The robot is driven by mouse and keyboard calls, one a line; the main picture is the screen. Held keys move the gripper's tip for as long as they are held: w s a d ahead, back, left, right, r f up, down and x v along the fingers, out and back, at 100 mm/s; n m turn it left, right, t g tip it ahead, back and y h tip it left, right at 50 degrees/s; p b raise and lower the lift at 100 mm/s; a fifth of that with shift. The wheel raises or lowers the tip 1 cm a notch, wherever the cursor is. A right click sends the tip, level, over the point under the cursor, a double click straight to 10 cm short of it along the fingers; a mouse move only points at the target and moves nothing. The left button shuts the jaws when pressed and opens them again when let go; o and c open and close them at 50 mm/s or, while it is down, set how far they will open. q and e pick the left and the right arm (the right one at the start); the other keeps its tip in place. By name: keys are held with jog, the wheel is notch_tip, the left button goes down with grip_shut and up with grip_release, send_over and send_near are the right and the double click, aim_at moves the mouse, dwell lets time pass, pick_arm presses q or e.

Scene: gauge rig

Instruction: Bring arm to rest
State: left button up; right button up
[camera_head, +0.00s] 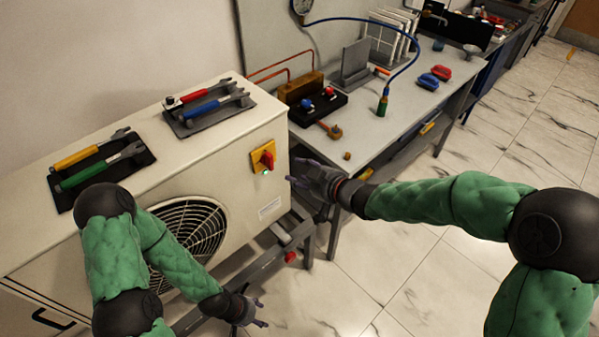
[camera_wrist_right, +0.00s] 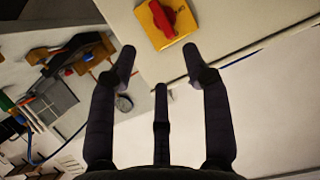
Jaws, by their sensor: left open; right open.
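My right gripper (camera_head: 308,181) is open and empty in the head view, in front of the cream cabinet's right edge, near the red rotary switch (camera_head: 263,157) on its yellow plate. In the right wrist view its fingers (camera_wrist_right: 160,70) are spread with nothing between them, and the red switch (camera_wrist_right: 168,17) shows beyond the fingertips, apart from them. My left gripper (camera_head: 259,313) is open and empty, low in front of the cabinet, right of the fan grille (camera_head: 188,240). It is over the floor and close to the metal stand.
A grey bench (camera_head: 400,105) behind holds a manifold block (camera_head: 318,104), a blue hose, and red and blue items. A metal frame (camera_head: 250,268) stands below the cabinet. The marble floor (camera_head: 400,285) at right is clear.

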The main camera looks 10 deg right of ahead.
jog(key=s+d+f+m+g+h, duration=0.1)
jog(key=s+f+m+g, duration=0.2)
jog(key=f, duration=0.8)
jog(key=s+d+f+m+g+h, duration=0.15)
jog(key=s+f, duration=0.35)
jog(key=f, duration=0.7)
jog(key=s+f+m+g+h, duration=0.1)
jog(key=s+f+m+g, duration=0.4)
jog(key=s+f, duration=0.8)
jog(key=s+g, duration=0.1)
jog(key=s, duration=0.3)
jog(key=shift+f, duration=0.15)
